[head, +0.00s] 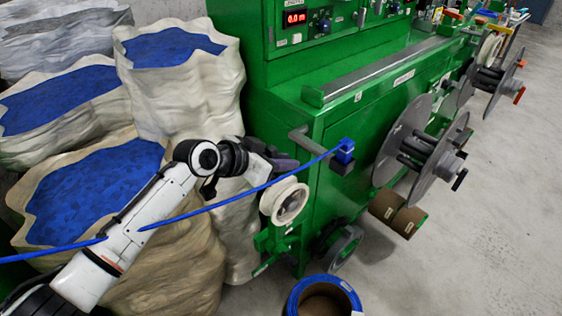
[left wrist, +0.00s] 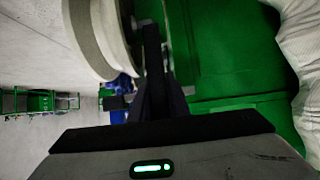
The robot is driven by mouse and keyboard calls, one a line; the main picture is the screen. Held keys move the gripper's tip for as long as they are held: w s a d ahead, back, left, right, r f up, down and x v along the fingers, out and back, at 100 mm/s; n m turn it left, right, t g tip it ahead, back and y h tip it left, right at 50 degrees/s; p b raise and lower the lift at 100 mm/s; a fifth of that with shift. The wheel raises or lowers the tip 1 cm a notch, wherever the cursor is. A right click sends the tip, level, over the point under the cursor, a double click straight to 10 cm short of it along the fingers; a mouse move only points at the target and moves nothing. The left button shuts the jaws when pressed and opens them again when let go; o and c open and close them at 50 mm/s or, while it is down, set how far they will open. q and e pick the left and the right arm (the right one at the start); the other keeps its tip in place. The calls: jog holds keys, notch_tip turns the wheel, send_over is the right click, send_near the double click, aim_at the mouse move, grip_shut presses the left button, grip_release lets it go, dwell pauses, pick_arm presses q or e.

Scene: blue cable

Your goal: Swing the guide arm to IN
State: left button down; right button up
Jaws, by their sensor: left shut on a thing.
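The guide arm seems to be the grey bent bar (head: 308,143) on the front of the green machine, above a white pulley (head: 285,202); its grip end is hidden by my gripper. My left gripper (head: 288,163) is shut at that end, just above the pulley. In the left wrist view, its dark fingers (left wrist: 155,85) are closed together beside the pulley's pale rim (left wrist: 92,35); what they hold is mostly hidden. The blue cable (head: 235,195) runs from the left edge, past my left arm, up to a blue block (head: 344,148). No IN mark is readable. My right gripper is out of view.
Tall sacks of blue granules (head: 85,190) crowd the left side. Grey reels (head: 405,140) stand out from the machine (head: 350,110) on the right. A blue cable coil (head: 320,292) lies below on the floor. The floor (head: 480,235) at right is clear.

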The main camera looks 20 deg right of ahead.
pick_arm(q)
jog(key=shift+d+r, duration=0.2)
jog(key=c, duration=1.9)
grip_release()
jog(key=shift+c, duration=0.2)
jog(key=shift+o, duration=1.3)
jog(key=shift+w+d+f, duration=0.1)
jog(key=shift+d+f, duration=0.05)
jog(key=shift+a, duration=0.2)
jog(key=v, duration=1)
